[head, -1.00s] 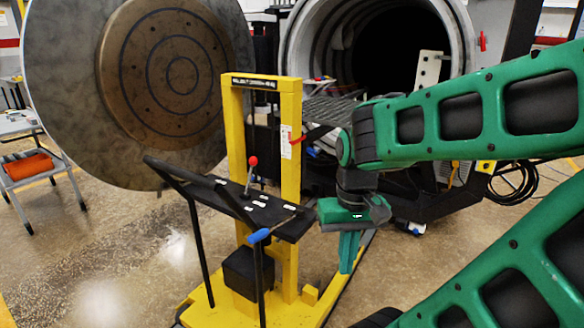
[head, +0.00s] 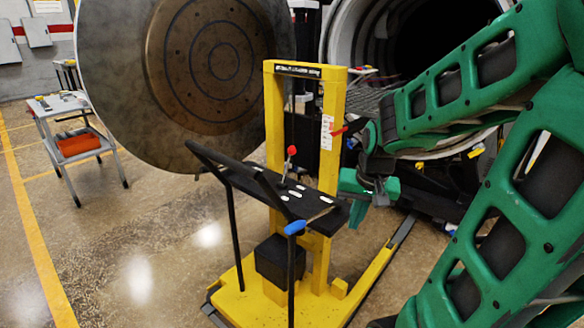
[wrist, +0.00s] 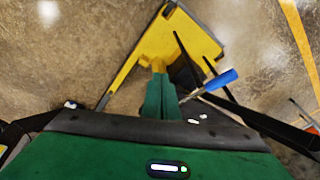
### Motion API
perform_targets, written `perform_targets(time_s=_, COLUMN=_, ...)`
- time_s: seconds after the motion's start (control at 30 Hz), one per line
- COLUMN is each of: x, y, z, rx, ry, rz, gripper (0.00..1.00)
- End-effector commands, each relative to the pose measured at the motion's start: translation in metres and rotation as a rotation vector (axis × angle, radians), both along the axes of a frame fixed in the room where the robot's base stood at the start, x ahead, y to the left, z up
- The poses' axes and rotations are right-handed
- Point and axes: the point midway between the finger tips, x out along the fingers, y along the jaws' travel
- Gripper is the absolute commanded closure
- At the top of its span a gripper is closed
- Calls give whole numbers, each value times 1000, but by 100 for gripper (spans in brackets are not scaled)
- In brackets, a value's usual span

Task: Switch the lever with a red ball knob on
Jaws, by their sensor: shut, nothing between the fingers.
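The lever with a red ball knob (head: 291,151) stands up from the black control panel (head: 258,183) of a yellow lift truck (head: 274,110). Its thin metal shaft leans slightly, with the knob at the top. My gripper (head: 357,214) is at the right end of the panel, to the right of the lever and lower than the knob in the picture. Its green fingers point down and are shut and empty. In the wrist view the closed fingers (wrist: 161,92) show above the truck's yellow base (wrist: 178,42). The red knob cannot be made out in the wrist view.
A blue-tipped handle (head: 295,228) and black bars stand at the panel's front. A red handle (head: 339,131) sticks out from the right post. The large round furnace door (head: 110,90) is behind. A small table (head: 48,105) stands left; floor between is clear.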

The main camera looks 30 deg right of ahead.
Motion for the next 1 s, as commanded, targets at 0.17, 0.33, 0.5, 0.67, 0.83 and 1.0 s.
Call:
perform_targets(time_s=0.17, x=96, y=-10, z=-19, rx=56, ry=-209, rz=-128, gripper=100)
perform_targets(time_s=0.33, x=179, y=-14, z=-32, rx=183, ry=-423, rz=-272, gripper=100)
perform_targets(time_s=0.5, x=250, y=-20, z=-41, rx=371, ry=-634, rz=-448, gripper=100)
perform_targets(time_s=0.67, x=301, y=-34, z=-44, rx=587, ry=-822, rz=-643, gripper=100)
perform_targets(time_s=0.83, x=331, y=-56, z=-45, rx=787, ry=-976, rz=-827, gripper=100)
perform_targets(time_s=1.0, x=341, y=-72, z=-44, rx=901, ry=-1061, rz=-932, gripper=100)
